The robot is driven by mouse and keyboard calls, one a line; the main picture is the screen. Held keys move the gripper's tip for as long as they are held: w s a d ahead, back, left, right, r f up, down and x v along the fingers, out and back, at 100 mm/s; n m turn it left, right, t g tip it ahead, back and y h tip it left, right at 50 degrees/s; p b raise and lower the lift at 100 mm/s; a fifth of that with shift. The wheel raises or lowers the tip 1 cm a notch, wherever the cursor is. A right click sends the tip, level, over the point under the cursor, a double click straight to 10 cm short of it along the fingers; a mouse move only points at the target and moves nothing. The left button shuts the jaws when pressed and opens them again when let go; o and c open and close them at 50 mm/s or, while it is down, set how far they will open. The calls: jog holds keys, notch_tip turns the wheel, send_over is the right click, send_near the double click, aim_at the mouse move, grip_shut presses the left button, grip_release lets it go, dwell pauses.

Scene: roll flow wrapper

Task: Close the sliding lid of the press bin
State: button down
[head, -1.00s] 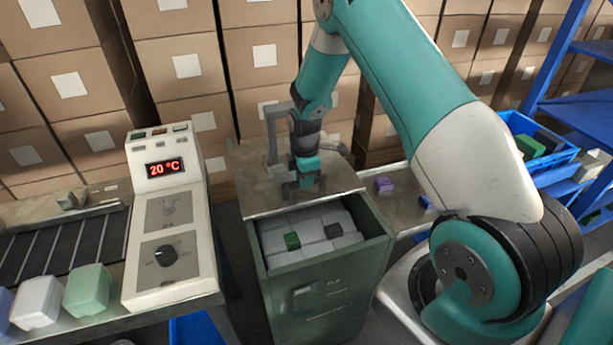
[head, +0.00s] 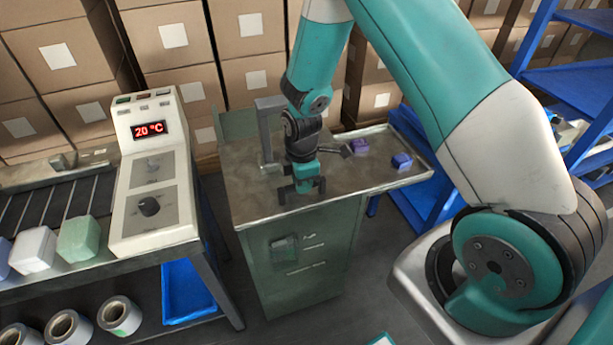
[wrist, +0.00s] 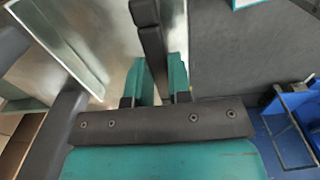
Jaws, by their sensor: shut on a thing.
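The press bin (head: 315,270) is a green cabinet in the middle of the head view. Its sliding lid (head: 240,195), a worn grey metal sheet, lies over the top with its front edge at the bin's front wall. No opening shows, and the bin's contents are hidden. My gripper (head: 302,180) points down at the lid's front part. Its teal fingers are shut on a dark handle, seen between them in the wrist view (wrist: 153,50). The lid also shows in the wrist view (wrist: 80,35).
A machine panel (head: 150,175) reading 20 °C and a roller conveyor (head: 50,215) stand at left. Purple blocks (head: 359,146) lie on a metal surface behind right. A blue rack (head: 570,65) stands at right, stacked cartons (head: 165,75) behind. Grey floor shows in front.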

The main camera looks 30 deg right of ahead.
jog(key=shift+s, duration=0.3)
jog(key=c, duration=1)
grip_release()
jog(key=shift+s, duration=0.1)
jog(key=shift+c, duration=0.2)
jog(key=shift+w+r, duration=0.2)
notch_tip(320, 180, up, 17)
jog(key=shift+b, duration=0.45)
